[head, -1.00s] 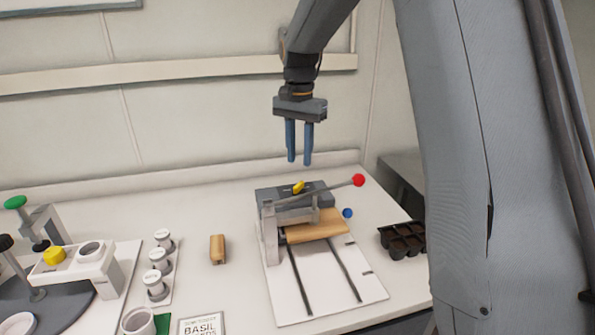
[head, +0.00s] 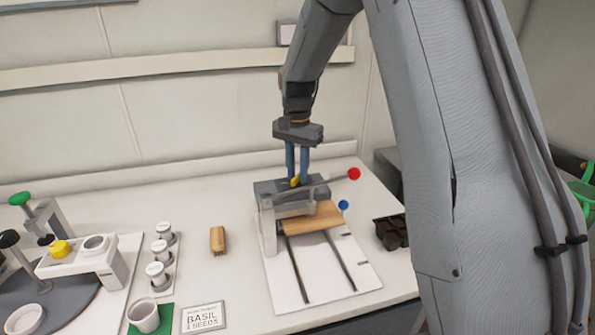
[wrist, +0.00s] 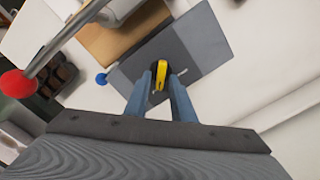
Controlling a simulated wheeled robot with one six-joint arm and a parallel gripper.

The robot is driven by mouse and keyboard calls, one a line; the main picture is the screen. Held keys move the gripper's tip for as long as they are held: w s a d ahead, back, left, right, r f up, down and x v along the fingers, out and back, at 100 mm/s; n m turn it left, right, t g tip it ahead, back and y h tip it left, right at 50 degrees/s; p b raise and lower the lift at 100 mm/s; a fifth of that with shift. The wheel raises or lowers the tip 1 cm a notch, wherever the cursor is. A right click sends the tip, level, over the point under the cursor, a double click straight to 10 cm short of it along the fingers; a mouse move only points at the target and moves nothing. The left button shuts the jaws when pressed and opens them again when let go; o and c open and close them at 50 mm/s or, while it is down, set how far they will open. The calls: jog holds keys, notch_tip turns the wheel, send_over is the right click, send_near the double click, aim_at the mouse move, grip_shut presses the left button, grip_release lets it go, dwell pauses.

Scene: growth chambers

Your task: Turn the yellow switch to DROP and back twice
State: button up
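The yellow switch (wrist: 160,76) sits on top of a grey box (head: 262,190) at the back of the white board. It also shows in the head view (head: 294,181), partly behind my fingers. My gripper (head: 298,180) points straight down over the switch. In the wrist view its two blue fingers (wrist: 161,82) stand apart, one on each side of the yellow switch. I cannot tell whether the fingers touch it. Any DROP marking cannot be read.
A lever with a red ball (head: 353,174) passes close in front of my gripper. A blue ball (head: 343,205) and a wooden block (head: 312,221) are below it. A dark seedling tray (head: 391,232) is at right. Small jars (head: 158,275) stand at left.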

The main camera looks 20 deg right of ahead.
grip_shut()
jog(key=shift+n, duration=0.4)
jog(key=n, duration=0.3)
jog(key=shift+w+a, duration=0.1)
jog(key=n, duration=0.4)
jog(key=shift+a+n, duration=0.15)
jog(key=shift+n, duration=0.15)
jog(key=n, duration=0.4)
jog(key=shift+a+p, duration=0.15)
jog(key=shift+p, duration=0.15)
jog(key=n, duration=0.5)
jog(key=shift+a+r, duration=0.1)
jog(key=shift+a, duration=0.05)
jog(key=shift+n, duration=0.4)
